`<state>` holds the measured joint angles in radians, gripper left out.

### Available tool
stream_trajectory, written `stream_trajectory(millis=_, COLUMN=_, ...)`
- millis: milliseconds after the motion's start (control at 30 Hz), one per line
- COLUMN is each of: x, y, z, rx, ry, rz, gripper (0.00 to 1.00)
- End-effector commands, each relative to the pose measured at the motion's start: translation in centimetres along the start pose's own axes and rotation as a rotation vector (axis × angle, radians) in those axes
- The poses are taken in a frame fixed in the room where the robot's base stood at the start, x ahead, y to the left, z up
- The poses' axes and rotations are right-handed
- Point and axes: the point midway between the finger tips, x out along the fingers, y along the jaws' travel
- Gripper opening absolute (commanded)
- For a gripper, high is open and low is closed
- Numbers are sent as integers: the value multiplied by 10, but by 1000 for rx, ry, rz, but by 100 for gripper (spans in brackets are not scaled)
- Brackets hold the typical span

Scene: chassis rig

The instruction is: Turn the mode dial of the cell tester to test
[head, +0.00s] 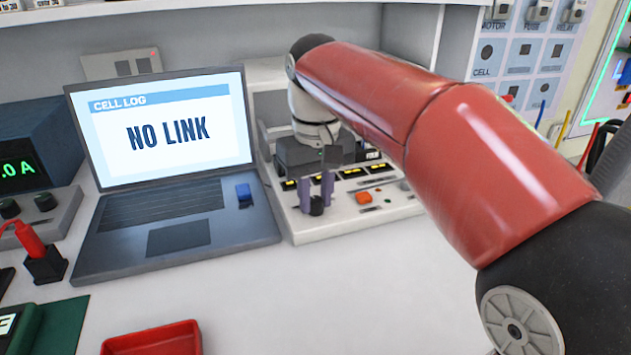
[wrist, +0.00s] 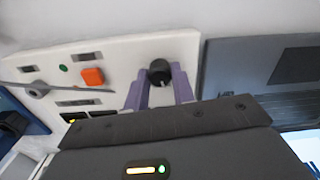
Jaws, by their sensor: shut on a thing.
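The cell tester (head: 350,222) is a white sloped unit right of the laptop. Its black round mode dial (head: 316,206) is at its front left, and it also shows in the wrist view (wrist: 159,72). My gripper (head: 316,194) is over the front of the tester, with purple fingers on either side of the dial. In the wrist view my gripper (wrist: 160,84) is shut on the dial, a fingertip at each side. A pale mark shows on the knob, but I cannot read its setting. My arm hides much of the tester's back.
An orange button (head: 363,198) is right of the dial on the panel. A laptop (head: 180,225) showing "NO LINK" stands close on the left. A red tray (head: 150,340) is at the front. The bench before the tester is clear.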

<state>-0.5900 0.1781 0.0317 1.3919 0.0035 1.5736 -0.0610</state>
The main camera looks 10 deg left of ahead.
Motion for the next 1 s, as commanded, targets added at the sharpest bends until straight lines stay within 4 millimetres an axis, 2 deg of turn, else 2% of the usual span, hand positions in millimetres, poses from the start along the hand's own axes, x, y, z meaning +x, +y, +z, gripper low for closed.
stream_trajectory(millis=400, x=-1, y=0, z=0, rx=237, ry=6, rz=-1, gripper=2)
stream_trajectory(millis=1000, x=-1, y=0, z=-1, rx=289, ry=8, rz=-1, gripper=2)
